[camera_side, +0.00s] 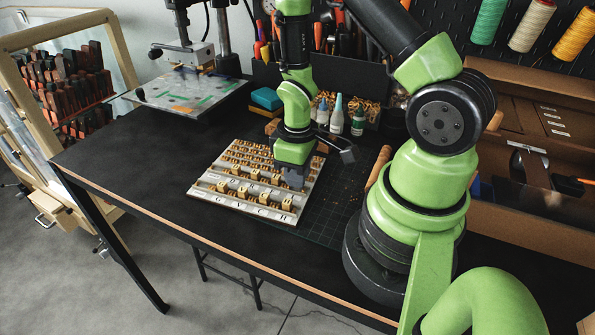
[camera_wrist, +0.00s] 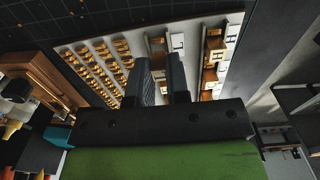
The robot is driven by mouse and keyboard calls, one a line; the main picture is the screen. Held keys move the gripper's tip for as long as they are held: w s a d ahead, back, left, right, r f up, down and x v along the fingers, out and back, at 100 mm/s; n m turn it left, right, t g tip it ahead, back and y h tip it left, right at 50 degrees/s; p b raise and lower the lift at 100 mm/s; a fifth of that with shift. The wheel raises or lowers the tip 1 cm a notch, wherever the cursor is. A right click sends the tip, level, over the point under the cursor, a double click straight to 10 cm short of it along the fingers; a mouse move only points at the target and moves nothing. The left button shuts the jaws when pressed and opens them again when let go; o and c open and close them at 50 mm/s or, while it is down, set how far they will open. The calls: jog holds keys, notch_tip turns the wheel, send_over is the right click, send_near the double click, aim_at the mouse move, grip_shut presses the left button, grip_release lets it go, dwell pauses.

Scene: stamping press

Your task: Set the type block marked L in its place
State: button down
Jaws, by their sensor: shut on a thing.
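My gripper (camera_side: 291,177) points down over the right part of the pale type tray (camera_side: 247,207) in the side view. In the wrist view its two dark fingers (camera_wrist: 164,82) are close together and shut on a type block, which they mostly hide; its letter cannot be read. A pale label marked L (camera_wrist: 178,43) shows on the tray just beyond the fingertips. I cannot tell whether the held block touches the tray.
Wooden type blocks (camera_wrist: 110,62) stand in rows on the tray, close to the fingers. A green cutting mat (camera_side: 337,195) lies under and right of the tray. Small bottles (camera_side: 337,115) stand behind. The black table (camera_side: 130,165) is clear at left.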

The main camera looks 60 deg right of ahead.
jog(key=shift+f, duration=0.2)
jog(key=shift+f, duration=0.6)
jog(key=c, duration=1)
grip_release()
notch_tip(320, 180, up, 10)
